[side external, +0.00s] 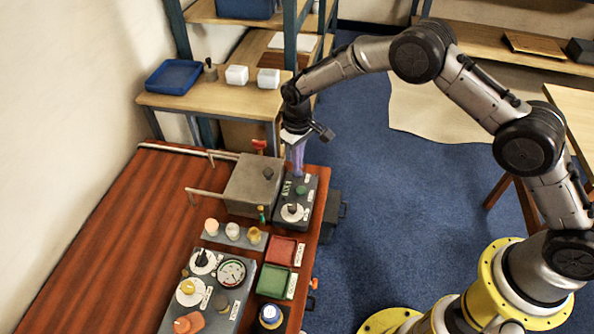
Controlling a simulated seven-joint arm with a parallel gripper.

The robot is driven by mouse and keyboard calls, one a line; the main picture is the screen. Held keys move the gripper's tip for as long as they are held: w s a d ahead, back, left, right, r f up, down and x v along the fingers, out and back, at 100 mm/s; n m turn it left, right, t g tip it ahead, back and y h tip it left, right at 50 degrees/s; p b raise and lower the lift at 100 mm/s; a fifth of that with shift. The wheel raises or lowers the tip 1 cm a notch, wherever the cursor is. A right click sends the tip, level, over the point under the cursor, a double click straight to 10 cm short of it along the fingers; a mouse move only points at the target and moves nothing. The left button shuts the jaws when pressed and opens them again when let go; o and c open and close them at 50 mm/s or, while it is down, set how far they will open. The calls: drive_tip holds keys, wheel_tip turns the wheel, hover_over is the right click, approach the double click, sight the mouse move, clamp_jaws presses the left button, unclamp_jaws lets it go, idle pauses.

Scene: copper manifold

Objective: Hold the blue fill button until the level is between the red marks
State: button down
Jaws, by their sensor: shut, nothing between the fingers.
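My gripper (298,172) points down over the far end of a dark control panel (283,213) at the table's right edge. Its fingers are shut with nothing between them, and the tips are at or just above the panel; I cannot tell whether they touch it. The panel carries a green button (301,190) just below the fingertips and a white dial with a dark knob (292,212). I cannot make out a blue fill button on this panel; the fingers hide part of its far end. No level or red marks can be made out.
A grey box (253,185) with pipes and a red handle (259,145) stands left of the panel. Nearer are a red tray (283,249), a green tray (273,281), a round gauge (231,272) and a blue-ringed round item (270,315). The table's left side is clear.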

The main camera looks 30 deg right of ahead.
drive_tip(key=shift+f, duration=1)
drive_tip(key=shift+r, duration=0.1)
idle(1.8)
wheel_tip(320, 180, up, 8)
idle(0.9)
